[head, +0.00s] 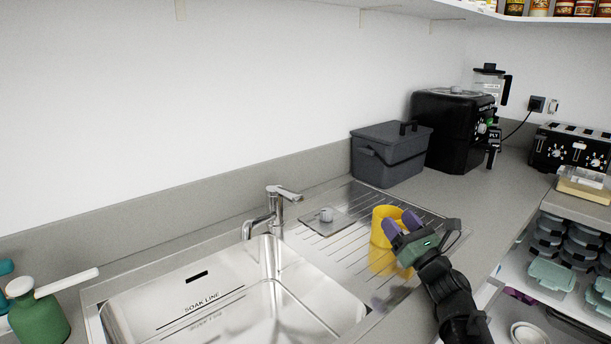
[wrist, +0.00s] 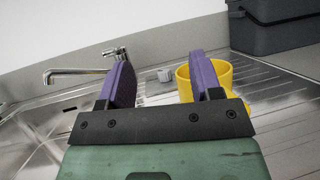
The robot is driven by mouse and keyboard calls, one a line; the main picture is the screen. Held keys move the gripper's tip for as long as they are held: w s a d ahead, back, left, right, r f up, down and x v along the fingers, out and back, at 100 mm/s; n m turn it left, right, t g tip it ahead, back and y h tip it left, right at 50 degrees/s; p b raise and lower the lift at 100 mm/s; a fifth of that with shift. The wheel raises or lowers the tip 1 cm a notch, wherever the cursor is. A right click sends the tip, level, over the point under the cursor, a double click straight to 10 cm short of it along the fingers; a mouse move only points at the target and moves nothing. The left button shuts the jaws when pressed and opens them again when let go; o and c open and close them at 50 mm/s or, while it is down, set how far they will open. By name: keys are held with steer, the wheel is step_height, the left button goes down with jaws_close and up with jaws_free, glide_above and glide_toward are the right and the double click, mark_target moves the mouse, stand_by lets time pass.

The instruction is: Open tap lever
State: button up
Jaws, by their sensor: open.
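The chrome tap (head: 268,213) stands at the back edge of the sink, with its lever (head: 284,193) on top pointing to the right. In the wrist view the tap (wrist: 80,75) is at the upper left, and its lever (wrist: 117,55) shows just behind my left purple finger. My gripper (head: 400,223) is over the drainboard, to the right of the tap and apart from it, in front of the yellow cup. In the wrist view my gripper (wrist: 160,80) has its two purple fingers spread wide with nothing between them.
A yellow cup (head: 380,225) stands on the ribbed drainboard (head: 335,247); in the wrist view it is behind my right finger. The steel sink basin (head: 225,310) is at the front. A dark grey bin (head: 385,160) and a black appliance (head: 450,130) stand behind. A green bottle (head: 40,318) is at far left.

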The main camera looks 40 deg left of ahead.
steer(key=s+a+n+g+y, duration=0.1)
steer(key=s+a+n+g, duration=0.25)
steer(key=s+a, duration=0.7)
glide_toward(292, 194)
steer(key=shift+m+g, duration=0.25)
steer(key=shift+g, duration=0.1)
steer(key=x, duration=0.5)
steer(key=shift+w+b, duration=0.3)
steer(key=p+x, duration=0.2)
steer(key=x, duration=0.2)
steer(key=shift+a+r, duration=0.15)
steer(key=shift+r, duration=0.1)
steer(key=shift+a, duration=0.3)
